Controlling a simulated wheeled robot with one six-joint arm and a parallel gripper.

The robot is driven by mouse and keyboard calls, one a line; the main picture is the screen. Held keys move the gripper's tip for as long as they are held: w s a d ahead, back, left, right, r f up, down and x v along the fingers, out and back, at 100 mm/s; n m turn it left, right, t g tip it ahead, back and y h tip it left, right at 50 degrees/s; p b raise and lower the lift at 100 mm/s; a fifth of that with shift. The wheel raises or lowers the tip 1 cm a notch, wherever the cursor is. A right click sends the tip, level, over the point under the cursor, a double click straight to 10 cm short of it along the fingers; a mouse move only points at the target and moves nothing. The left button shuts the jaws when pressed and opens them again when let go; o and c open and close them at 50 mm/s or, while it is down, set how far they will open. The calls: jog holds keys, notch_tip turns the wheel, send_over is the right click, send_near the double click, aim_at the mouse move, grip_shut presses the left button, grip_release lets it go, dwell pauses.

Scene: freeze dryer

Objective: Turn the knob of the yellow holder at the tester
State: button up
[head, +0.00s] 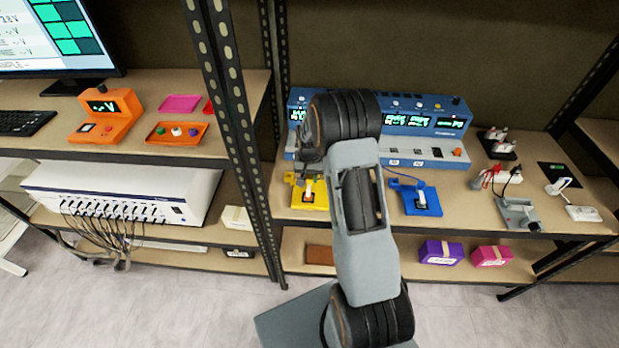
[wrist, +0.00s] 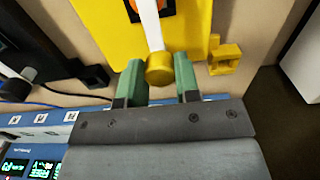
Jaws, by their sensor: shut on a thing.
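The yellow holder (wrist: 105,18) lies on the shelf board in front of the blue tester, and it also shows in the head view (head: 314,204), partly behind my arm. Its round yellow knob (wrist: 159,69) faces the wrist camera at the holder's edge. A white strip (wrist: 150,22) runs from the knob across the holder over a dark, orange-edged opening. My gripper (wrist: 158,82) has its two green fingers on either side of the knob, shut on it. In the head view my gripper is mostly hidden by my arm. The blue tester (head: 428,146) stands behind the holder with lit displays.
A blue holder (head: 415,197) sits right of my arm. A yellow bracket (wrist: 226,57) stands beside the holder's edge. Black clips and a cable (wrist: 90,75) lie close by at left in the wrist view. A dark rack post (head: 235,120) stands left of the holder.

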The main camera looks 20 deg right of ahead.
aim_at(309, 176)
dwell(0.5)
jog(key=o, duration=0.9)
jog(key=shift+o, duration=0.2)
jog(key=shift+r, duration=0.15)
notch_tip(309, 176, up, 14)
jog(key=b, duration=0.1)
jog(key=shift+f, duration=0.2)
